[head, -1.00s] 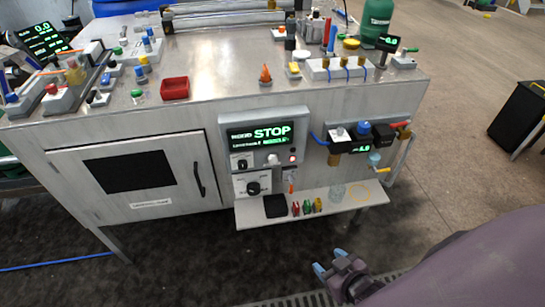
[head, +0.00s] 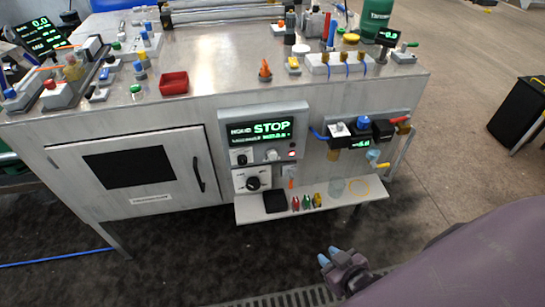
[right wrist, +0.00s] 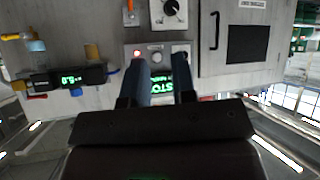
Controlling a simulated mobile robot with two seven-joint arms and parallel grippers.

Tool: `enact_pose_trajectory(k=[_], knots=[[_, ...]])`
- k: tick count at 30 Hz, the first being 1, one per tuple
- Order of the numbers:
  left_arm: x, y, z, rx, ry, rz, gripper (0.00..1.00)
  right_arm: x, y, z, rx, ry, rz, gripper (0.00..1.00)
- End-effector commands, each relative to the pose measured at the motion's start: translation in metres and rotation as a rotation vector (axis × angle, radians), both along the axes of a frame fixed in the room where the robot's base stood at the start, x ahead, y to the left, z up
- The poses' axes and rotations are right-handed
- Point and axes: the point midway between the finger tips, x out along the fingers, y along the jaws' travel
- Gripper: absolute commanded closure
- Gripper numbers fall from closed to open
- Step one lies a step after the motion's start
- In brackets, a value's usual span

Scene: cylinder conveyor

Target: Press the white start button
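The white start button (head: 272,154) is a small round knob on the grey control panel (head: 222,133) at the front of the machine, below the green STOP display (head: 272,128). A red light (head: 292,154) is just right of it. In the right wrist view, which is upside down, the button (right wrist: 157,57) shows between my fingers, beside the red light (right wrist: 137,54). My right gripper (head: 329,255) is apart from the panel, in front of and below it in the head view. Its fingers (right wrist: 161,82) are apart with nothing between them. My left gripper is not clearly seen.
A shelf (head: 245,215) with a black tray and small coloured clips juts out below the panel. A valve assembly (head: 362,130) with a yellow-handled crank is to the panel's right. A black dial (head: 253,183) sits under the button. The floor before the machine is clear.

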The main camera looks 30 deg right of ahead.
Motion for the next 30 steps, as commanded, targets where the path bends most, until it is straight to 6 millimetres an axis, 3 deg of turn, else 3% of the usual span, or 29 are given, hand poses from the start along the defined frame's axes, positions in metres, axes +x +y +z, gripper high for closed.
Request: enact_pose_trajectory(k=[1,5,30], knots=[[-0.0002,0.0000,-0.0001,0.000,0.001,0.000,0.36,0.0001,0.0000,0.0001,0.000,0.000,0.000,0.83],[-0.0006,0.0001,-0.0003,0.000,0.001,0.000,0.36,0.0001,-0.0001,0.0002,0.000,0.000,0.000,1.00],[-0.0012,0.0008,-0.0008,0.002,0.003,-0.001,0.36,0.0005,0.0000,0.0006,0.000,-0.002,0.000,1.00]])
